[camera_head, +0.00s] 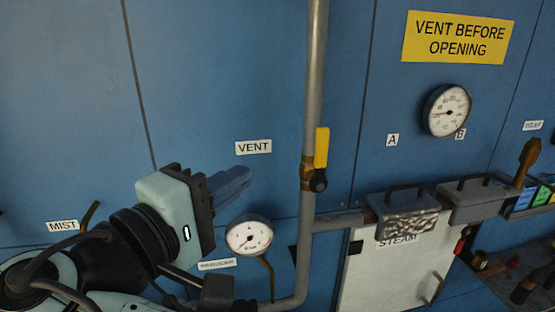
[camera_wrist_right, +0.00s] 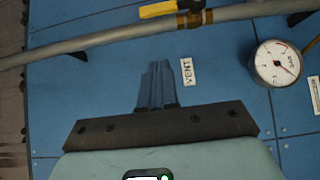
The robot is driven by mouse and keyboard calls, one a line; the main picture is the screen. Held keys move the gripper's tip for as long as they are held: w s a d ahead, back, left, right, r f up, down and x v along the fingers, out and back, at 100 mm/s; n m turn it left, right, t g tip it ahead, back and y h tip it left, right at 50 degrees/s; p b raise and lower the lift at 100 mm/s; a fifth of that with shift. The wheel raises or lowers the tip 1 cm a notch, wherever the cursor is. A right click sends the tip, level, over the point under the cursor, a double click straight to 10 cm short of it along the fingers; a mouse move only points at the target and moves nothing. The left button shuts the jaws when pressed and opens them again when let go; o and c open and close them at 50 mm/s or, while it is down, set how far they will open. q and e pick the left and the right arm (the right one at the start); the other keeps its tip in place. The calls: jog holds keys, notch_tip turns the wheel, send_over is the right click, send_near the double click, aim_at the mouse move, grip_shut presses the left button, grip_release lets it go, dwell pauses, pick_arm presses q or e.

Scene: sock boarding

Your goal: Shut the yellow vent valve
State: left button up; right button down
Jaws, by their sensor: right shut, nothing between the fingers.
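The yellow vent valve handle (camera_head: 321,148) stands upright, in line with the grey vertical pipe (camera_head: 314,80), above a brass body with a dark knob. In the right wrist view the yellow handle (camera_wrist_right: 158,9) shows at the top edge, lying along the pipe (camera_wrist_right: 110,34). My right gripper (camera_head: 243,176) is left of the valve, in front of the blue panel and clear of the handle. Its blue fingers, also seen in the right wrist view (camera_wrist_right: 157,70), are shut and empty. The left gripper is not in view.
A VENT label (camera_head: 253,147) is on the panel above the gripper. A round gauge (camera_head: 249,236) sits below the fingers, and another gauge (camera_head: 447,110) is at upper right. A white STEAM box (camera_head: 385,275) stands right of the pipe. The panel between gripper and valve is bare.

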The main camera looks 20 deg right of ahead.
aim_at(320, 161)
jog(key=s+d+x, duration=0.1)
jog(key=s+x, duration=0.1)
jog(key=x, duration=1)
jog(key=shift+d, duration=0.4)
jog(key=shift+s+d+r, duration=0.1)
jog(key=shift+d, duration=0.1)
